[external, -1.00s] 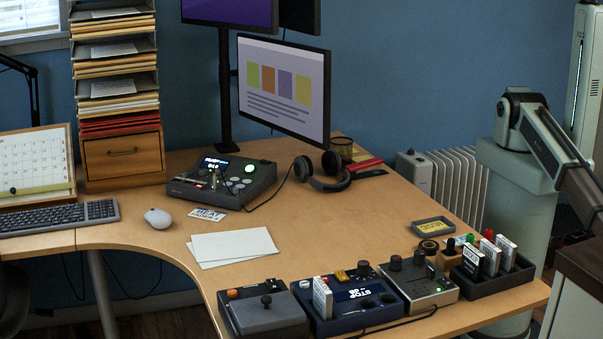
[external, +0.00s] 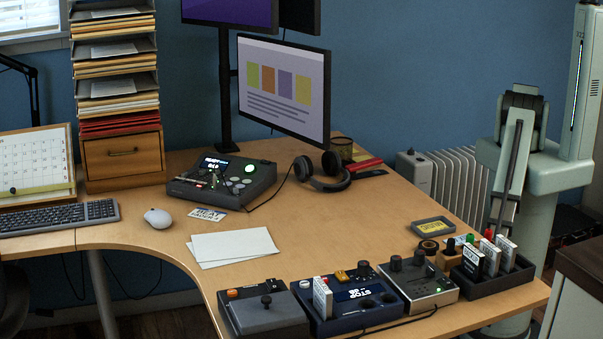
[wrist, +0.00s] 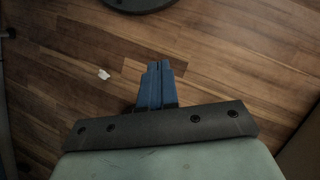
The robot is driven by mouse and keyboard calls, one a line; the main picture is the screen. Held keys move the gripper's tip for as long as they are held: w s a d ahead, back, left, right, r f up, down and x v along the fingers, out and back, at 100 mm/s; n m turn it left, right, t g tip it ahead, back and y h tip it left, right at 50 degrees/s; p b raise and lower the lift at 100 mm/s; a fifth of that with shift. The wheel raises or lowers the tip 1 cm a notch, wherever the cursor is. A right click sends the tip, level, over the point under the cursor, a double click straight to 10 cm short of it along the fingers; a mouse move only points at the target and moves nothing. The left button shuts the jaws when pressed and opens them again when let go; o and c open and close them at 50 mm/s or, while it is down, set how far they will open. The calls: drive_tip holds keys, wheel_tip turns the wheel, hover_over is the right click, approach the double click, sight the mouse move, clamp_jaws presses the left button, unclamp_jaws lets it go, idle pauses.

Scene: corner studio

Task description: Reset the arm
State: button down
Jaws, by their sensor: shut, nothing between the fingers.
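My gripper (wrist: 158,66) shows in the wrist view with its two blue fingers pressed together and nothing between them. It points over a brown wood floor (wrist: 215,60). In the external view my arm stands at the right, behind the desk's right end. Its pale link slopes down from the dark shoulder joint, and its lower part passes behind the cartridge rack (external: 492,278). My gripper is not visible in the external view.
The desk (external: 370,220) holds several control boxes along its front edge, including a blue one (external: 345,305). A white radiator (external: 455,180) stands behind it. A dark cabinet (external: 580,270) is at the right. A small white scrap (wrist: 104,75) lies on the floor.

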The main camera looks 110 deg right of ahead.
drive_tip(key=s+d+r+m+g+y, duration=0.1)
drive_tip(key=s+d, duration=0.3)
drive_tip(key=d, duration=0.9)
drive_tip(key=s+d+r+m+g+y, duration=0.2)
drive_tip(key=s+d+m, duration=0.2)
drive_tip(key=d, duration=1)
drive_tip(key=shift+s+m+y, duration=0.3)
drive_tip(key=shift+s, duration=0.35)
drive_tip(key=c, duration=1.8)
unclamp_jaws()
